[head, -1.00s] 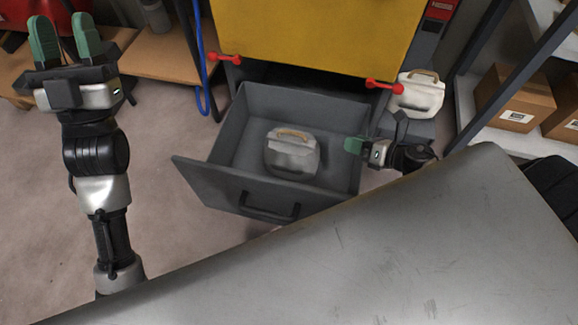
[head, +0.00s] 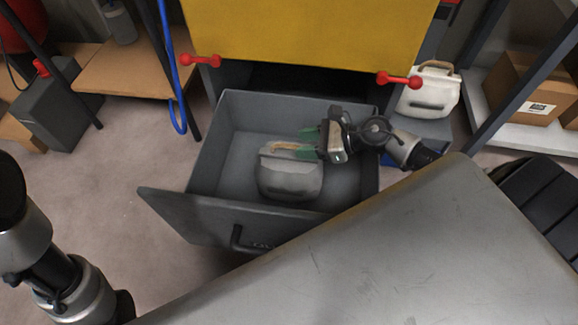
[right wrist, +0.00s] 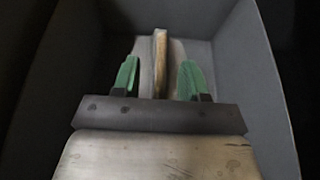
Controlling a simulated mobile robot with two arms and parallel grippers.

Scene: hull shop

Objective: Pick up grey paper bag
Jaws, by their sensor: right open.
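The grey paper bag (head: 290,180) stands in the open grey drawer (head: 165,209) in the head view, its tan handle (head: 290,148) on top. My right gripper (head: 308,143) reaches into the drawer from the right, its green fingers at the handle. In the right wrist view the fingers of the right gripper (right wrist: 157,78) are apart, with the bag's handle (right wrist: 160,62) upright between them and a gap on each side. The bag's body (right wrist: 146,68) is partly hidden behind the handle and fingers. My left arm shows at the left edge, but its gripper is out of view.
A grey metal surface (head: 360,260) fills the lower right. The yellow panel (head: 310,40) with red knobs stands behind the drawer. A white bag (head: 430,95) sits to the right of it, near a shelf with a cardboard box (head: 522,85). A blue hose (head: 172,70) hangs at left.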

